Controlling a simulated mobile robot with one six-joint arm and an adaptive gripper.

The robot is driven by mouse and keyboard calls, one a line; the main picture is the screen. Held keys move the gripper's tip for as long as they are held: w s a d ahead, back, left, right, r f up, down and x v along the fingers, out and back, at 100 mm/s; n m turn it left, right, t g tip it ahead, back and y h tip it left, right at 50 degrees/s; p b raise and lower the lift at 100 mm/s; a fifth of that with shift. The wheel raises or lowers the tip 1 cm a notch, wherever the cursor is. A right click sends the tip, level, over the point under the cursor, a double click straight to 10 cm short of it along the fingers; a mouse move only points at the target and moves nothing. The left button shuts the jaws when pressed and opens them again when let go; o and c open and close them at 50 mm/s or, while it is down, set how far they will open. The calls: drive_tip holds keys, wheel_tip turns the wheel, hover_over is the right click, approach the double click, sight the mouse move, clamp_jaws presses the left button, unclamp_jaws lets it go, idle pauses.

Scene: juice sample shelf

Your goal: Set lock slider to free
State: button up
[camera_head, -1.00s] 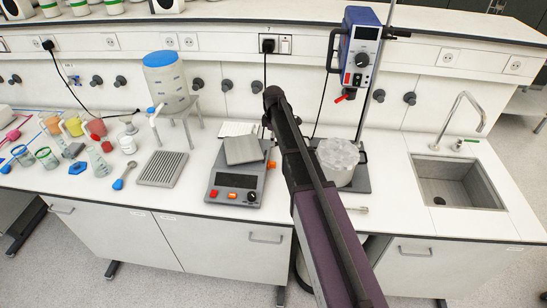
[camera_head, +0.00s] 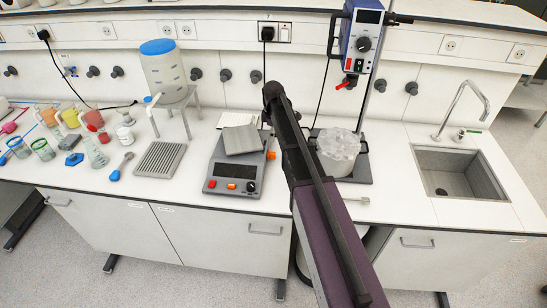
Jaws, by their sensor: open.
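I cannot make out for sure which part is the lock slider. A small orange part (camera_head: 271,155) sits at the right edge of the grey balance (camera_head: 212,172), beside my arm. A red lever (camera_head: 344,86) sticks out below the blue and white stirrer head (camera_head: 361,42) on its upright rod. My dark arm reaches from the bottom edge up to a black joint between the balance and the stirrer. My gripper is not visible; the arm hides what lies behind it.
A tank with a blue lid (camera_head: 163,72) stands on a metal stand. A ribbed grey tray (camera_head: 160,160), spoon (camera_head: 121,167) and several beakers are at left. A sink (camera_head: 455,176) is at right.

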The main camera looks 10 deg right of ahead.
sight(273, 153)
drive_tip(key=shift+f+b, duration=5.1)
drive_tip(key=shift+f, duration=0.35)
clamp_jaws()
